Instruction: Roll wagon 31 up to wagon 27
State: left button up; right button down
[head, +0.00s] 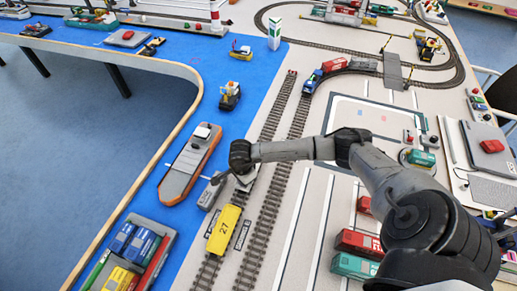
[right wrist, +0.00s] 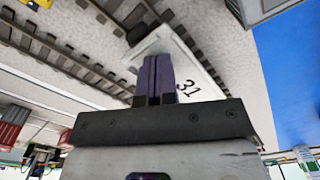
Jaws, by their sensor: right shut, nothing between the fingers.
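Wagon 27 (head: 224,229) is yellow and stands on the left track in the head view. Wagon 31 is white; its top with the number (right wrist: 188,88) shows in the right wrist view, partly hidden by my fingers. In the head view a pale piece of it (head: 249,176) seems to show under my right wrist, up the track from wagon 27. My right gripper (right wrist: 159,62) is shut and empty, with its fingers over or against wagon 31; I cannot tell whether they touch. In the head view its fingers are hidden. My left gripper is not in view.
A second track (head: 265,230) runs alongside on the right. An orange-and-grey ship (head: 188,167) lies on the blue water to the left, and a small grey block (head: 209,195) stands at the quay edge. Red and green containers (head: 357,243) stand at the lower right.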

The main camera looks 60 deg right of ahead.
aim_at(241, 191)
jog(key=shift+a, duration=0.15)
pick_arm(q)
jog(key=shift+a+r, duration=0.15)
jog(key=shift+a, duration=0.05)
pick_arm(e)
jog(key=shift+s+a, duration=0.15)
jog(key=shift+a, duration=0.35)
pick_arm(q)
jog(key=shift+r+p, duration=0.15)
jog(key=shift+p, duration=0.2)
pick_arm(e)
jog(key=shift+s+a, duration=0.1)
jog(key=shift+a, duration=0.5)
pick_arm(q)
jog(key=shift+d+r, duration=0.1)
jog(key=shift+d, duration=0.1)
pick_arm(e)
jog(key=shift+a, duration=0.3)
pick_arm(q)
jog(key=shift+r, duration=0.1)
pick_arm(e)
jog(key=shift+s+a, duration=0.15)
jog(key=shift+a, duration=0.3)
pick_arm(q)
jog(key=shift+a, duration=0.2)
